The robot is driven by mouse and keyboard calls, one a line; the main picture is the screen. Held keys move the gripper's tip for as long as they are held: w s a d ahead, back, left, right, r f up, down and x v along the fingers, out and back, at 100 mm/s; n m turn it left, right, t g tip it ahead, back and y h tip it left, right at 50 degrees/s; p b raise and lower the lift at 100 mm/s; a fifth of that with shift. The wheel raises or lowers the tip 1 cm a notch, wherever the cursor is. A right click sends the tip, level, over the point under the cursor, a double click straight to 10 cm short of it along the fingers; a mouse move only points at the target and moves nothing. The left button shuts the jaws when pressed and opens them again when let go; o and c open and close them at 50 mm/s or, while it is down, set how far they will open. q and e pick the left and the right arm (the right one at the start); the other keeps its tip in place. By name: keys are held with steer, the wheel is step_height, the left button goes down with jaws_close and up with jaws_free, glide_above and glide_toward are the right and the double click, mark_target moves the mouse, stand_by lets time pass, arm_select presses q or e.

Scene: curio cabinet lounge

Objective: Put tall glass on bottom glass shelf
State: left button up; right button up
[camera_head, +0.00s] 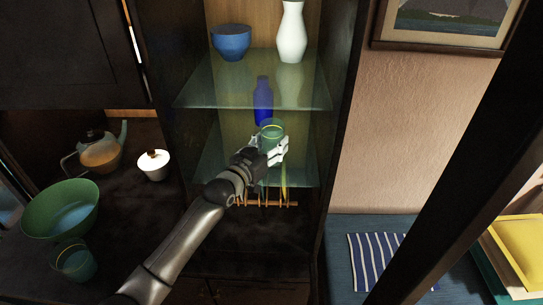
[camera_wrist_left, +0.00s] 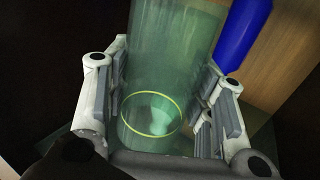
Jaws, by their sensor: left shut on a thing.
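My left gripper (camera_head: 271,148) is shut on the tall glass (camera_head: 271,132), a clear greenish glass with a yellow ring, in front of the cabinet's lower opening. In the left wrist view the tall glass (camera_wrist_left: 165,60) stands between the two finger pads (camera_wrist_left: 155,110). The bottom glass shelf (camera_head: 212,168) is a greenish pane behind and around the gripper. I cannot tell whether the glass touches it. A blue bottle (camera_head: 263,103) stands behind the glass, and its blue body shows in the wrist view (camera_wrist_left: 240,35). My right gripper is not in view.
The upper glass shelf (camera_head: 200,93) holds a blue cup (camera_head: 231,43) and a white vase (camera_head: 291,35). A wooden rack (camera_head: 258,203) sits below. A teapot (camera_head: 100,152), white lidded pot (camera_head: 153,165), green bowl (camera_head: 60,209) and another glass (camera_head: 75,263) stand left.

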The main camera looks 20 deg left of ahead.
arm_select(q)
steer(key=shift+f+b, duration=0.6)
steer(key=shift+f, duration=0.65)
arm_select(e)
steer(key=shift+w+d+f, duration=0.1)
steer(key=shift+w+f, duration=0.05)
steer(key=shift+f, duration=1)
arm_select(q)
steer(key=shift+f, duration=0.2)
steer(key=o, duration=1.2)
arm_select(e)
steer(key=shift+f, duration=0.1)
arm_select(q)
steer(key=shift+r, duration=0.1)
steer(key=shift+r, duration=0.25)
steer(key=shift+p+v, duration=2.85)
steer(key=shift+v, duration=3.2)
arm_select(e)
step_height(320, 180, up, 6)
